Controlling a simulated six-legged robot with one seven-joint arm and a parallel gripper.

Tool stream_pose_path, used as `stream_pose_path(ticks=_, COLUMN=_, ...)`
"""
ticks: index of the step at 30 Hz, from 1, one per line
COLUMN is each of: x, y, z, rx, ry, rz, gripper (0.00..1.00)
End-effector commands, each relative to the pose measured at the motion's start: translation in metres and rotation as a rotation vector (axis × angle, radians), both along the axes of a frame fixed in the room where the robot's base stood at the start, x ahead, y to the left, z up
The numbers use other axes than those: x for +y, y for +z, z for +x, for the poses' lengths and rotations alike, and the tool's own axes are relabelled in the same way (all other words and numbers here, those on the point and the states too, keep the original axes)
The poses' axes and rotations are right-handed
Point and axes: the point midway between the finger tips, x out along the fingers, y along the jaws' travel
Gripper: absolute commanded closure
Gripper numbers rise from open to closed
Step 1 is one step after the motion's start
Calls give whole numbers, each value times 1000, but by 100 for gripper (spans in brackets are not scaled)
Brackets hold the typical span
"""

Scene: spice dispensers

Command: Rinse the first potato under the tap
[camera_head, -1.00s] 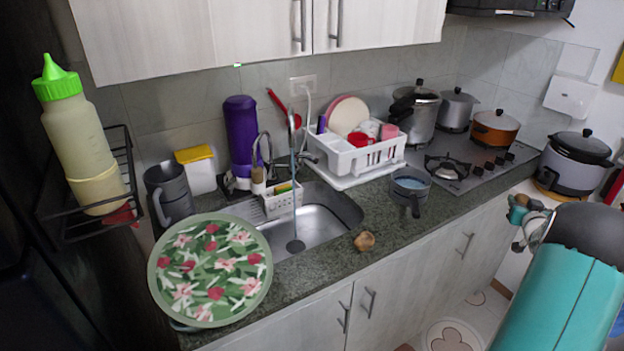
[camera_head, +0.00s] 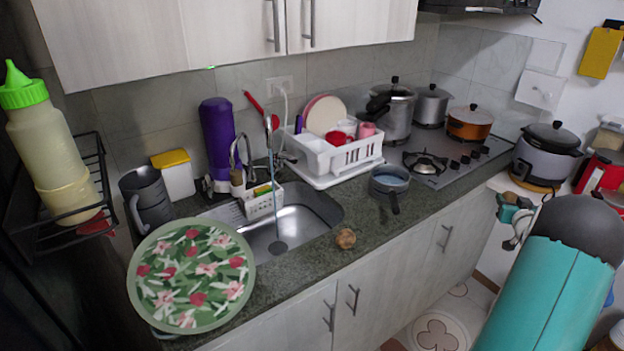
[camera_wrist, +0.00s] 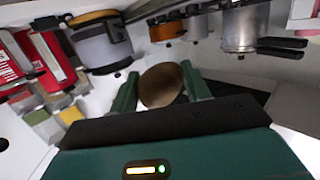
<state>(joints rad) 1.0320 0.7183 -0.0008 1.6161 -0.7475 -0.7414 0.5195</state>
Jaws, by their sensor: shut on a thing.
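My gripper (camera_wrist: 160,88) is shut on a brown potato (camera_wrist: 160,85) in the wrist view, with a green finger on either side of it. In the head view my arm is at the lower right, away from the sink; the held potato is not clear there. Another brown potato (camera_head: 346,239) lies on the counter by the sink's right front edge. The steel sink (camera_head: 322,206) is at the middle left. A thin stream of water (camera_head: 274,195) falls from the tap (camera_head: 240,150) to the drain.
A floral round tray (camera_head: 192,275) covers the counter left of the sink. A white dish rack (camera_head: 345,158) stands behind it, and a small pot (camera_head: 389,181) sits to its right. The stove (camera_head: 452,165) holds several pots. A rice cooker (camera_head: 545,157) is near my arm.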

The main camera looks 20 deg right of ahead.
Motion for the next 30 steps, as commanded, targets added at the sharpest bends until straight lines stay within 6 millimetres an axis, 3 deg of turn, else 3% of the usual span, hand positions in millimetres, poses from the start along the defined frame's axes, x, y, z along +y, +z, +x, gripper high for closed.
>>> stream_pose_path(ticks=16, x=-21, y=0, z=-34, rx=0, ry=-1, rz=0, gripper=77)
stream_pose_path(ticks=30, x=-22, y=0, z=-36, rx=0, ry=0, rz=0, gripper=77)
